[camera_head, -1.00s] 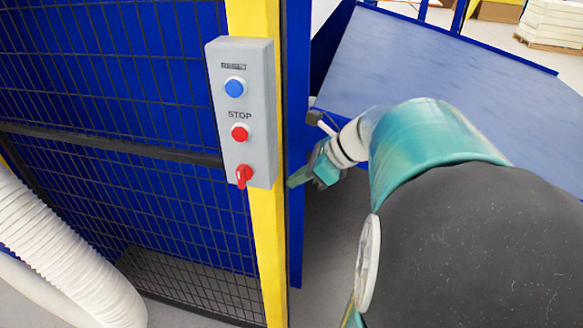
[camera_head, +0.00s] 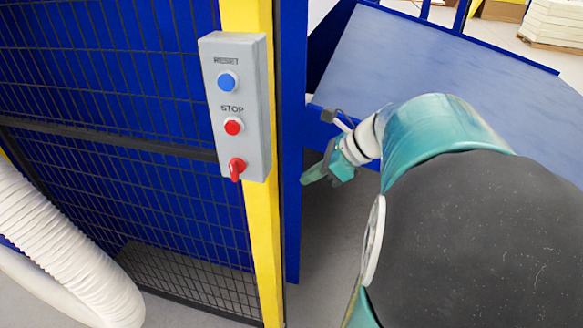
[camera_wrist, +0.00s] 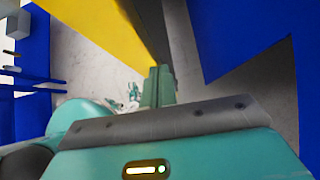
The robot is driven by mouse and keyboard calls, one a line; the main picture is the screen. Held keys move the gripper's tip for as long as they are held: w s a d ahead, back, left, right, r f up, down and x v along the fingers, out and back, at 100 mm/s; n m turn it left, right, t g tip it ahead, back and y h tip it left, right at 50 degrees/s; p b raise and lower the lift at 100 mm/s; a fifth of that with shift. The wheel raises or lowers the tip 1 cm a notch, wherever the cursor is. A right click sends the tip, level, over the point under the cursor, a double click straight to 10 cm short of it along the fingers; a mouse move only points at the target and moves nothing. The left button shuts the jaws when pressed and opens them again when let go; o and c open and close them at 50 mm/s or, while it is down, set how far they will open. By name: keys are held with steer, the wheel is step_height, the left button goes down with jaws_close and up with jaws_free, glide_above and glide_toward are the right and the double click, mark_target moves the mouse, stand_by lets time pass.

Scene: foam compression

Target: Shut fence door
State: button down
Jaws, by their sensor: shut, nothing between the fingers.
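The fence's black mesh panel (camera_head: 100,110) stands at the left in the head view, beside a yellow post (camera_head: 262,235). I cannot tell from these frames whether this panel is the door. A grey box (camera_head: 245,110) on the post carries a blue RESET button, a red STOP button and a red rotary switch. My gripper (camera_head: 307,180) is shut and empty, just right of the blue upright behind the post. In the wrist view, my gripper's fingers (camera_wrist: 159,72) are together, close below a yellow bar (camera_wrist: 100,25) with a blue panel (camera_wrist: 235,35) to the right.
A sloping blue surface (camera_head: 430,70) lies beyond my arm at the right. A ribbed white hose (camera_head: 60,245) curves at the lower left. Grey floor (camera_head: 325,255) is open below my gripper. A pallet stack (camera_head: 555,22) is far back at the right.

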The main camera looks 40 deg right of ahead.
steer(key=v, duration=1)
steer(key=shift+a, duration=0.15)
steer(key=shift+s, duration=0.1)
